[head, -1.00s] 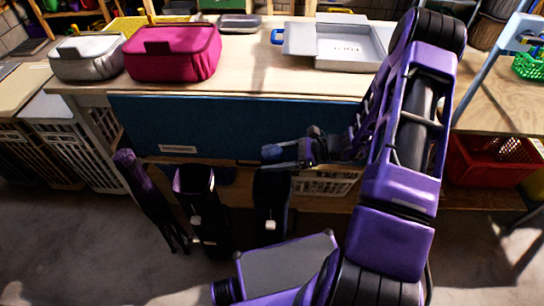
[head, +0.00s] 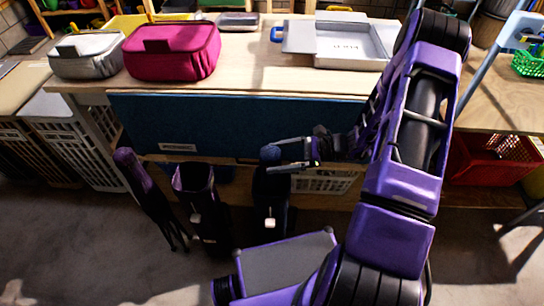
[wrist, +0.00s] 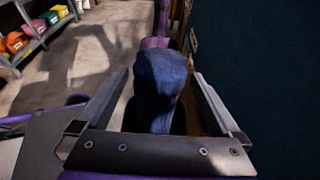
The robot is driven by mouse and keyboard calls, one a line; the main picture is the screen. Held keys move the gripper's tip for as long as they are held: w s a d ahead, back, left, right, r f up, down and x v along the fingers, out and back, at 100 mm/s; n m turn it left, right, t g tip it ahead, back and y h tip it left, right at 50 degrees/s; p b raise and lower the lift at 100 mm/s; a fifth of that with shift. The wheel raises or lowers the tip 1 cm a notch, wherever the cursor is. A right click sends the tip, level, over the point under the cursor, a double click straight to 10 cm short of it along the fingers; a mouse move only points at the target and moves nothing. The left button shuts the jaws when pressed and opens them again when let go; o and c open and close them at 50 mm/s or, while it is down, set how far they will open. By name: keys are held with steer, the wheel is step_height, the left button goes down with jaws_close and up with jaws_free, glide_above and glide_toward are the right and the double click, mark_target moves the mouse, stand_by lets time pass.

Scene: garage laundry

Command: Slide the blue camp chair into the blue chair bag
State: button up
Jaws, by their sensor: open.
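The blue camp chair (head: 270,153) is folded and upright, with only its blue top showing above the mouth of the dark blue chair bag (head: 271,205). The bag stands upright on the floor in front of the bench and hides the rest of the chair. My gripper (head: 272,157) reaches in from the right, open, with one finger on each side of the chair's top. In the wrist view the rounded blue top (wrist: 160,80) lies between the spread fingers. Whether a finger touches it, I cannot tell.
A purple folded chair (head: 147,195) leans beside an open, dark purple-lined bag (head: 195,190), left of the blue one. The workbench (head: 260,55) with its blue front panel (head: 235,125) stands close behind. A red crate (head: 490,160) is on the right. Floor at lower left is clear.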

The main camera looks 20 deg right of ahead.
steer(key=p+v, duration=0.1)
steer(key=v, duration=1.4)
steer(key=shift+d+r, duration=0.15)
steer(key=shift+d, duration=0.15)
steer(key=shift+a, duration=0.1)
